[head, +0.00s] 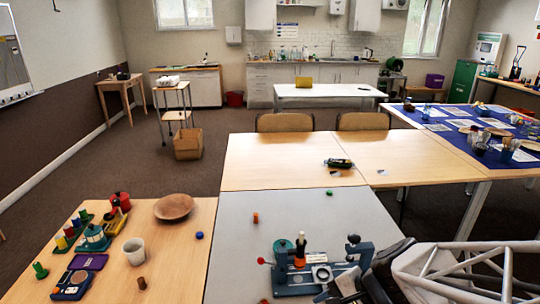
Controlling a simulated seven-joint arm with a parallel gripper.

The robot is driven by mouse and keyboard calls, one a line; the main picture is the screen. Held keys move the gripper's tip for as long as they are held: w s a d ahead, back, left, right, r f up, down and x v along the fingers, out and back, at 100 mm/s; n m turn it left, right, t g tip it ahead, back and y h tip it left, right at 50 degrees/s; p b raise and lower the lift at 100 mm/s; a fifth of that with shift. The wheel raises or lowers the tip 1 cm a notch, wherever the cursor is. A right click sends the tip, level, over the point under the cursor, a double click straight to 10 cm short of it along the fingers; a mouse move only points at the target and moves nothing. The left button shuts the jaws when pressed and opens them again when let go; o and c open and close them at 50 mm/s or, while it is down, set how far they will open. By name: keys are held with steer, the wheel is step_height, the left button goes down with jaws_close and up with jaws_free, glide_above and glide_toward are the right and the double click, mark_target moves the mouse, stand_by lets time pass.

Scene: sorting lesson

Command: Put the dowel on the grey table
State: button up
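A short brown cylinder (141,283) that looks like a dowel stands on the light wooden table (190,270) at the left, below a pale cup. A smaller orange-brown cylinder (255,218) stands on the grey table (295,212); I cannot tell for certain which piece is the dowel. My gripper (343,290) is dark and low at the right, over the grey table's near part, beside a blue-grey bench device (300,279). Its fingers are partly lost against the device, so their opening is unclear. It is well to the right of both cylinders.
The wooden table also holds a wooden bowl (174,207), the pale cup (134,251), a blue round piece (199,235) and several coloured pieces at left. A small green piece (329,193) lies on the grey table. The grey table's left and far parts are mostly clear.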

steer(key=s+d+r+n+h, duration=0.1)
steer(key=r+n+h, duration=0.3)
steer(key=r+n, duration=0.1)
steer(key=s+d+r+n+h, duration=0.1)
steer(key=d+r+n+h, duration=0.1)
steer(key=r+n, duration=0.3)
step_height(320, 180, up, 2)
steer(key=shift+s+d+r+n+h, duration=0.2)
steer(key=shift+s+d+n+h, duration=0.15)
steer(key=shift+h, duration=0.55)
